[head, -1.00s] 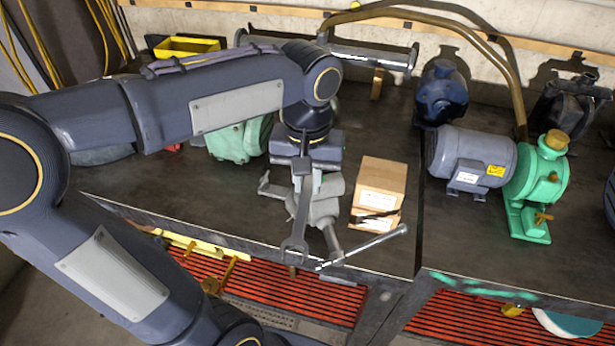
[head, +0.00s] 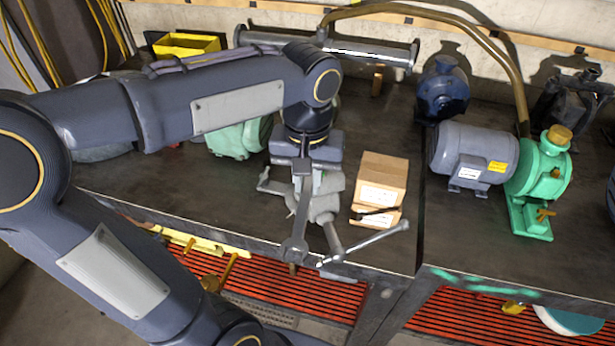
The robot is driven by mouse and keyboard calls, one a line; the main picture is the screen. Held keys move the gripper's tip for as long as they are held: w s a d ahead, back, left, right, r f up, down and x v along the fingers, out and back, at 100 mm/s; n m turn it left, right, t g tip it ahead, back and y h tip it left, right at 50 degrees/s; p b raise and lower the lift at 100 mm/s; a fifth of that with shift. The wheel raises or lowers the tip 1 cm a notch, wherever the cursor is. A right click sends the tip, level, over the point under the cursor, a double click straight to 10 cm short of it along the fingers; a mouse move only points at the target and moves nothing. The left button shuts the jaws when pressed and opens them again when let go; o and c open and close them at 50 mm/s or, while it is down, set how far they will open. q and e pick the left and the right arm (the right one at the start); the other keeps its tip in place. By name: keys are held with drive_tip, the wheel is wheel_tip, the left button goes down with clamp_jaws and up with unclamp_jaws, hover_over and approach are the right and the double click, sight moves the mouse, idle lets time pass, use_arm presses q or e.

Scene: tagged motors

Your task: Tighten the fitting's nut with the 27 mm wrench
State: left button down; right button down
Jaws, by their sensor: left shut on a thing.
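My left gripper (head: 303,172) is shut on a grey wrench (head: 296,228), its open-ended head hanging toward the bench's front edge. The size marking on the wrench cannot be read. Just behind and to the right of the wrench is a grey bench vise (head: 327,204) with a long handle bar (head: 372,241) at its front. The wrench overlaps the vise in the picture; I cannot tell whether they touch. The fitting and its nut cannot be made out; the gripper and wrench cover part of the vise. My right gripper is out of view.
Cardboard boxes (head: 381,180) stand on the dark workbench (head: 230,205) just right of the vise. A green motor (head: 235,140) is partly hidden behind my arm. A grey motor (head: 470,155), a green pump (head: 535,185) and a blue motor (head: 442,92) stand at the right.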

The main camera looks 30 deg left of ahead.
use_arm(q)
drive_tip(key=shift+s+a+m, duration=0.15)
drive_tip(key=shift+a+m, duration=0.4)
drive_tip(key=shift+a, duration=0.05)
drive_tip(key=shift+s+a+m, duration=0.15)
drive_tip(key=shift+a+m, duration=0.4)
drive_tip(key=shift+a+m+p, duration=0.4)
drive_tip(key=shift+a+m, duration=0.6)
drive_tip(key=shift+a, duration=0.15)
drive_tip(key=shift+a+m+p, duration=0.3)
drive_tip(key=shift+a+m, duration=0.8)
drive_tip(key=shift+a, duration=0.05)
drive_tip(key=shift+w+r, duration=0.1)
